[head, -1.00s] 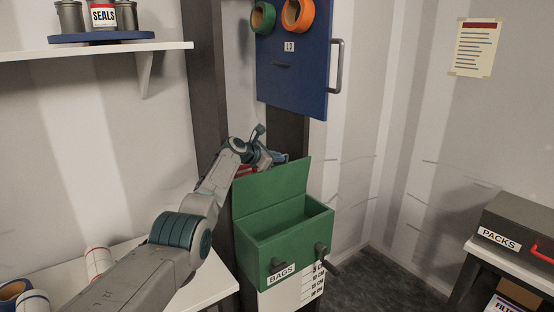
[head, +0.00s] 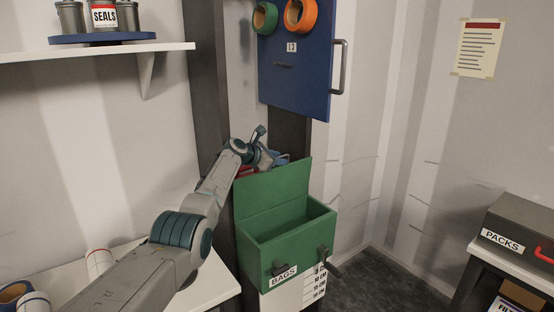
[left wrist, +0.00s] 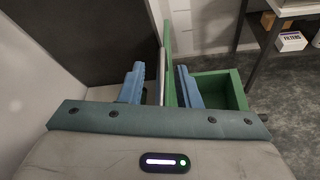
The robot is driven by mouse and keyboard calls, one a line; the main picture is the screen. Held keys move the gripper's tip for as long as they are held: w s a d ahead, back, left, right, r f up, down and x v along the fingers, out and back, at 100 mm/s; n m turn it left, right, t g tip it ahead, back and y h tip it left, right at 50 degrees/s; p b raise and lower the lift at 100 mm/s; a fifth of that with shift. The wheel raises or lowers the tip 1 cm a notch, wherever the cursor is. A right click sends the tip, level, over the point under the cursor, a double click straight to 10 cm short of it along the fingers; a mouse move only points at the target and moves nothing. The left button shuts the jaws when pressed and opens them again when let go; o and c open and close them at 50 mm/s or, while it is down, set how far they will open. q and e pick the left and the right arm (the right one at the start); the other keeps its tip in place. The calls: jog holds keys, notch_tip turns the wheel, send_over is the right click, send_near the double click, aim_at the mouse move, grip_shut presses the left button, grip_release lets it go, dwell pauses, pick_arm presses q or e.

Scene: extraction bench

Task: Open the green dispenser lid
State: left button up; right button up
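The green dispenser (head: 262,252), labelled BAGS, hangs at the centre of the head view. Its green lid (head: 272,193) stands steeply raised at the back, and the box is open at the top. My left gripper (head: 272,160) is at the lid's upper edge, partly hidden behind it. In the left wrist view my left gripper (left wrist: 160,86) has its two blue fingers well apart. The lid (left wrist: 169,62) shows nearly edge-on between them, with a thin grey bar beside it. The open box (left wrist: 222,92) lies to the right. My right gripper is in neither view.
A blue panel (head: 293,80) with tape rolls and a handle hangs above the dispenser. A white shelf (head: 100,54) is at upper left. A white table (head: 215,285) stands below my left arm. A PACKS case (head: 515,220) sits on a table at right. Floor between is clear.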

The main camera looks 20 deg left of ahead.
pick_arm(q)
jog(key=shift+r+b, duration=1.25)
jog(key=shift+r, duration=0.35)
jog(key=s+d+r+b, duration=0.1)
jog(key=s+d+b, duration=0.1)
jog(key=s, duration=0.5)
jog(key=s+d+b, duration=0.2)
jog(key=s+b, duration=0.1)
jog(key=s, duration=0.5)
jog(key=shift+s+d+r, duration=0.2)
jog(key=shift+r, duration=0.15)
